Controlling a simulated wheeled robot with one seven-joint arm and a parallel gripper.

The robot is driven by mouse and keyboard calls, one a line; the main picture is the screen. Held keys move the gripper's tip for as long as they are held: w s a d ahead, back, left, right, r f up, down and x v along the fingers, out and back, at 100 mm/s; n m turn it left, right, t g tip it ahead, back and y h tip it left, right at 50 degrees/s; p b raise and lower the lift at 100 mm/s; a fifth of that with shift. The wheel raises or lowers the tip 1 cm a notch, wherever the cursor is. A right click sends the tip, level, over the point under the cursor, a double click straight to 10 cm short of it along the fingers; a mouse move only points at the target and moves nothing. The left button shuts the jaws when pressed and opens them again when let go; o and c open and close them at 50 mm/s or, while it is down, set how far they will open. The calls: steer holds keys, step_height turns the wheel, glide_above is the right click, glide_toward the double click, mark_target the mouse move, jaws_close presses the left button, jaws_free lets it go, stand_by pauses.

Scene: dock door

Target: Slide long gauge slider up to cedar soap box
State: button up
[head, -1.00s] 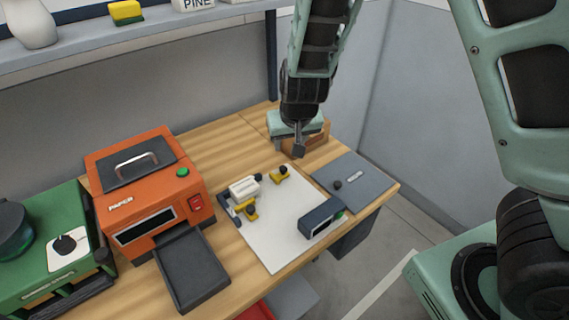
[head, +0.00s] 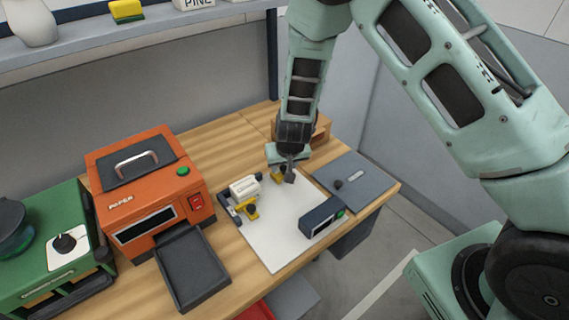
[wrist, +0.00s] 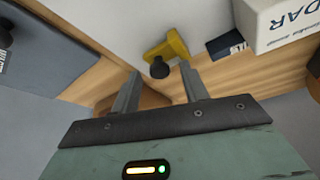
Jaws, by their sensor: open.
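The cedar soap box (head: 244,187) is a small white box on the left part of the white sheet; it fills the upper right of the wrist view (wrist: 282,22), its lettering cut to "DAR". A yellow slider with a black knob (head: 276,177) is at the sheet's far edge, right of the box and apart from it. My gripper (head: 287,178) is open at this slider and partly hides it. In the wrist view the slider (wrist: 172,46) shows just beyond and between the open fingertips. A second yellow piece with a black knob (head: 250,211) is just in front of the box.
A dark block with a green spot (head: 322,217) stands at the sheet's right edge. A grey-blue plate with a knob (head: 355,181) lies right of the sheet. A wooden box (head: 318,129) is behind my gripper. An orange machine (head: 150,195) is at left. The sheet's middle is clear.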

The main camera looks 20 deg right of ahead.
mark_target(272, 175)
jaws_close()
steer(key=shift+s+a+p, duration=0.3)
steer(key=shift+a+p, duration=0.05)
steer(key=shift+a, duration=0.65)
steer(key=shift+s+a+p, duration=0.3)
steer(key=shift+a+p, duration=0.05)
steer(key=shift+a, duration=0.6)
jaws_free()
steer(key=shift+r, duration=0.15)
steer(key=v, duration=1.7)
steer(key=shift+p, duration=0.45)
steer(key=shift+r, duration=0.15)
